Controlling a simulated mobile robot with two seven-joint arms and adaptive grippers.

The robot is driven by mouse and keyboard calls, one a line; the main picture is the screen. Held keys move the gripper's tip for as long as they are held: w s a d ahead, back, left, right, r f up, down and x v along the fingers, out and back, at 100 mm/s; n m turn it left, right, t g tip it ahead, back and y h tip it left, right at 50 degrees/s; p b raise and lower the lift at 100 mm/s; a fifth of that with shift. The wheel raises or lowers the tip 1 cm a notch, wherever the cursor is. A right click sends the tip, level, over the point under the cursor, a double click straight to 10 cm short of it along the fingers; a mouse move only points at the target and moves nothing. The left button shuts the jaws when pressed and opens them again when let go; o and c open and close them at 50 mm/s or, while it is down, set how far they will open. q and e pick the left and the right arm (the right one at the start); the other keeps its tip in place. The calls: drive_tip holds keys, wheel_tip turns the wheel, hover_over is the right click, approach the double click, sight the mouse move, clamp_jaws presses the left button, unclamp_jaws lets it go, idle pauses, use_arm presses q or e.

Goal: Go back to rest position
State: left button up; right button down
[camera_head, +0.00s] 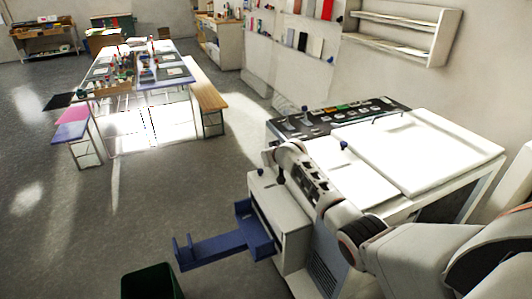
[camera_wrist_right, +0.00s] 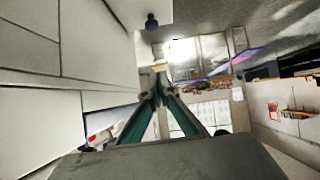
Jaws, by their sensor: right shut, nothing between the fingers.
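My right arm (camera_head: 365,235) comes in from the lower right in the head view and reaches forward beside the white machine (camera_head: 440,145). Its wrist end is over the machine's near left corner, and its fingers are hard to make out there. In the right wrist view my right gripper (camera_wrist_right: 157,92) has its two green-sided fingers meeting at the tips, with nothing between them. My left arm and gripper are not in view.
A blue bracket-like tray (camera_head: 215,248) sticks out from the machine's left side. A dark green bin (camera_head: 150,283) stands at the bottom. A long work table (camera_head: 150,95) and wooden bench (camera_head: 207,92) are farther off. Open grey floor (camera_head: 120,220) lies to the left. Wall shelves (camera_head: 400,45) hang above.

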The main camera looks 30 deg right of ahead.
drive_tip(key=shift+s+r, duration=0.25)
drive_tip(key=s+a+f+n, duration=0.1)
drive_tip(key=s+f, duration=0.1)
drive_tip(key=s, duration=0.1)
drive_tip(key=s+a+f+n, duration=0.1)
drive_tip(key=s+f, duration=0.2)
drive_tip(key=s, duration=0.1)
drive_tip(key=s+a+f+g, duration=0.1)
drive_tip(key=s+f, duration=0.2)
drive_tip(key=s, duration=0.1)
drive_tip(key=shift+s+n, duration=0.15)
drive_tip(key=shift+n, duration=0.25)
drive_tip(key=s+f, duration=0.1)
drive_tip(key=s, duration=0.3)
drive_tip(key=s+a+f+n, duration=0.1)
drive_tip(key=s, duration=0.3)
drive_tip(key=s+a+f+n+g+h, duration=0.1)
drive_tip(key=s, duration=0.4)
drive_tip(key=s+d+r+n+g+h, duration=0.1)
drive_tip(key=s+r, duration=0.2)
drive_tip(key=s, duration=1)
drive_tip(key=s+d+r+n+g+h, duration=0.15)
drive_tip(key=s+r, duration=0.25)
drive_tip(key=s, duration=0.9)
drive_tip(key=w+a+f+m+t+y, duration=0.1)
drive_tip(key=a+f+m+t+y, duration=0.2)
drive_tip(key=a+f, duration=1.2)
drive_tip(key=f+t+y, duration=0.1)
drive_tip(key=y, duration=0.2)
drive_tip(key=shift+a, duration=0.2)
